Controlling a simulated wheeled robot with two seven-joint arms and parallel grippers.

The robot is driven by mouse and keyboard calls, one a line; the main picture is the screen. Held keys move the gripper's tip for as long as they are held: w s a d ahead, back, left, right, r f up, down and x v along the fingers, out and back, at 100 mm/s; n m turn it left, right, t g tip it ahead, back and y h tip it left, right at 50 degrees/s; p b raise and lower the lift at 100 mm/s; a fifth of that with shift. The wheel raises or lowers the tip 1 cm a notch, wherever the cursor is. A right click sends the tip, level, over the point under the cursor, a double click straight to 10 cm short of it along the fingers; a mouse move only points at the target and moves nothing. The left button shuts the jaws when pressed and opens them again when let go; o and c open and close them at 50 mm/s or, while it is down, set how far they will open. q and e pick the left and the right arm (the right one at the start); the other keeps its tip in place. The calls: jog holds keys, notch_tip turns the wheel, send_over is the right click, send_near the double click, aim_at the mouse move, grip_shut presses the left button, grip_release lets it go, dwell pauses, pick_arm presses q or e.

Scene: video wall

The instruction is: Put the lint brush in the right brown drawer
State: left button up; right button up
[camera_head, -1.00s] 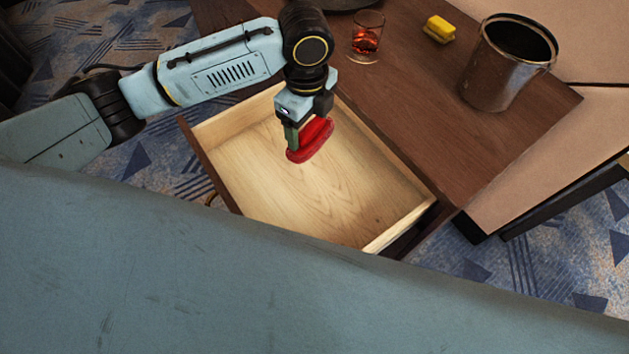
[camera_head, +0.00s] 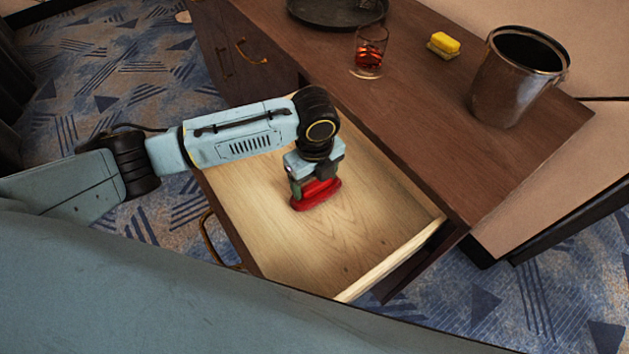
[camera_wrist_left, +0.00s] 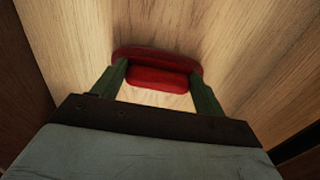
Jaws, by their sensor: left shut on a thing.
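The lint brush (camera_head: 316,194) is red and sits low inside the open brown drawer (camera_head: 362,232), close to the pale wooden bottom. I cannot tell whether it touches the bottom. My left gripper (camera_head: 312,184) points down into the drawer and is shut on the lint brush. In the left wrist view the red lint brush (camera_wrist_left: 155,66) lies between the two green fingers of the left gripper (camera_wrist_left: 160,82), with pale drawer wood around it. My right gripper is not in view.
The drawer's front half is empty. Another handled front (camera_head: 240,60) is at the upper left.

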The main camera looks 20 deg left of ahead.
pick_arm(q)
jog(key=shift+f, duration=0.2)
jog(key=o, duration=0.4)
jog(key=shift+f, duration=0.2)
jog(key=o, duration=0.5)
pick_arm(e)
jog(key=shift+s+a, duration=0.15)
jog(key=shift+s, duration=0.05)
